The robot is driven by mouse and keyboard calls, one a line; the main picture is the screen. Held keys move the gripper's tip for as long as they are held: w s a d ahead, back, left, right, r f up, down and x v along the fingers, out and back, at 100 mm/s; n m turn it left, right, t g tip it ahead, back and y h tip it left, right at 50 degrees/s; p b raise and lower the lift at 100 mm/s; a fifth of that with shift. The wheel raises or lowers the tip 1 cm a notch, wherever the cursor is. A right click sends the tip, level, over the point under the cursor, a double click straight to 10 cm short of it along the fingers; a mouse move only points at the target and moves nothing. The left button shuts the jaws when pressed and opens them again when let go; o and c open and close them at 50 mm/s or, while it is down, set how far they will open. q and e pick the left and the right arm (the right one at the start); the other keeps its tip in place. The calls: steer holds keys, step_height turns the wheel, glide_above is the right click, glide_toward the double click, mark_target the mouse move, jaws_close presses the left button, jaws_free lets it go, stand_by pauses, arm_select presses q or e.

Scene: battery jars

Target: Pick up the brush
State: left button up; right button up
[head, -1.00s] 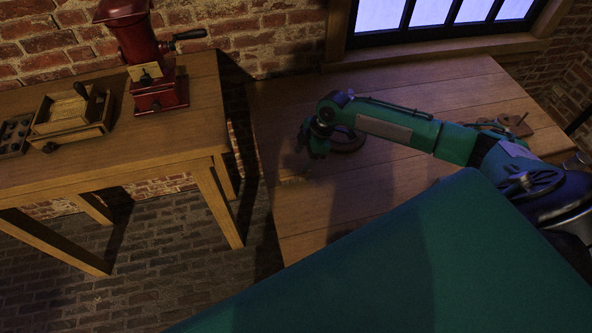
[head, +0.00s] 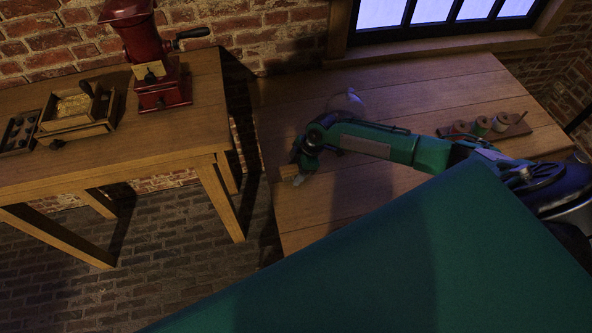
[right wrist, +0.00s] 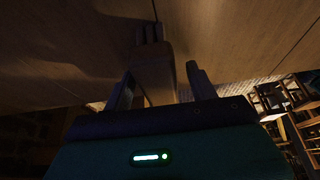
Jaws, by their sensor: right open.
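The brush (head: 288,171) is a small tan wooden piece at the left edge of the right-hand table, partly hidden by my right gripper (head: 298,178). In the right wrist view, a brown block that looks like the brush (right wrist: 153,72) lies between the two fingers of my right gripper (right wrist: 160,90). The fingers stand apart on either side of it, and I see no clear grip. The picture is dark, so contact cannot be told. My left gripper is out of view.
The right-hand table (head: 440,85) has a clear glass-like round object (head: 347,104) behind my arm and a wooden rack with spools (head: 484,128). The left table (head: 205,110) holds a red grinder (head: 160,85), a wooden box (head: 75,118) and a dark tray (head: 18,132). A gap separates the tables.

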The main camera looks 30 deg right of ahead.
mark_target(296, 167)
steer(key=shift+f, duration=0.25)
stand_by(0.4)
steer(key=c, duration=1.1)
steer(key=shift+r, duration=0.1)
steer(key=shift+r, duration=0.15)
step_height(296, 167, up, 20)
steer(key=b, duration=0.3)
